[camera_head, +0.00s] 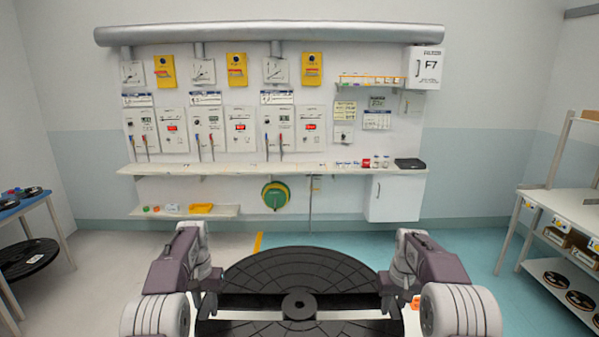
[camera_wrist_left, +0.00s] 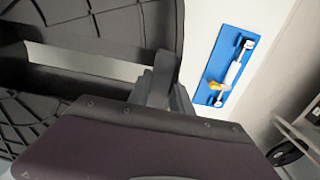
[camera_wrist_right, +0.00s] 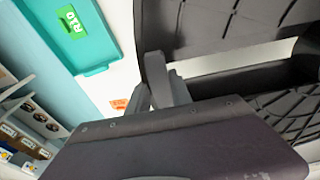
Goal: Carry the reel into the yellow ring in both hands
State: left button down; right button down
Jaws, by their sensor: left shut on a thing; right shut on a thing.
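The reel (camera_head: 298,265) is a large black ribbed disc with a hub in its middle, held level in front of me in the head view. My left gripper (camera_head: 215,290) is shut on its left side and my right gripper (camera_head: 385,290) on its right side. In the left wrist view the reel (camera_wrist_left: 110,25) fills the upper left, with the left jaws at its edge bar. In the right wrist view the reel (camera_wrist_right: 225,30) fills the upper right, with the right jaws at its edge. I see no complete yellow ring; only a short yellow floor strip (camera_head: 258,242) shows beyond the reel.
A blue table (camera_head: 22,205) stands at the left and a white shelved bench (camera_head: 570,215) at the right. A long wall shelf (camera_head: 270,168) runs across the back, with a white cabinet (camera_head: 393,198) under it. The floor between the reel and that wall is clear.

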pick_arm(q)
jog(key=shift+d+r, duration=0.1)
jog(key=shift+r, duration=0.05)
pick_arm(e)
jog(key=shift+a+r, duration=0.1)
jog(key=shift+r, duration=0.05)
